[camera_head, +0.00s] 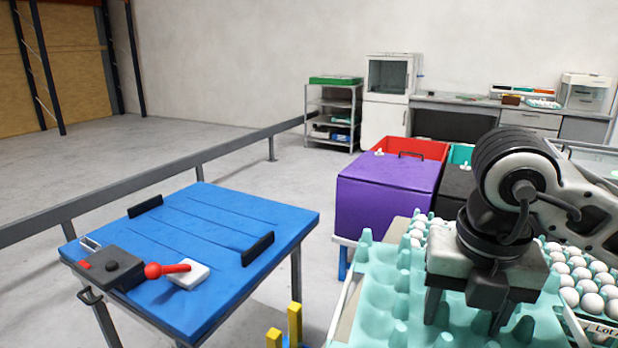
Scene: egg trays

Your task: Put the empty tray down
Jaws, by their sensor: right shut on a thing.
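The empty tray (378,308) is a teal egg tray with raised cones, at the lower right of the head view. No eggs show in its visible cups. My right gripper (468,312) reaches down over the tray and is shut on it; the fingertips are partly hidden among the cones. Trays of white eggs (590,280) lie behind and to the right of the empty tray, partly covered by my arm. I cannot tell whether the empty tray touches anything beneath it. My left gripper is not in view.
A blue table (210,225) stands at the left, with a dark control box (110,267) and a red-handled lever (170,270). A purple bin (385,195) stands behind the trays. Yellow posts (294,322) stand at the bottom. A grey rail (190,162) crosses the left floor.

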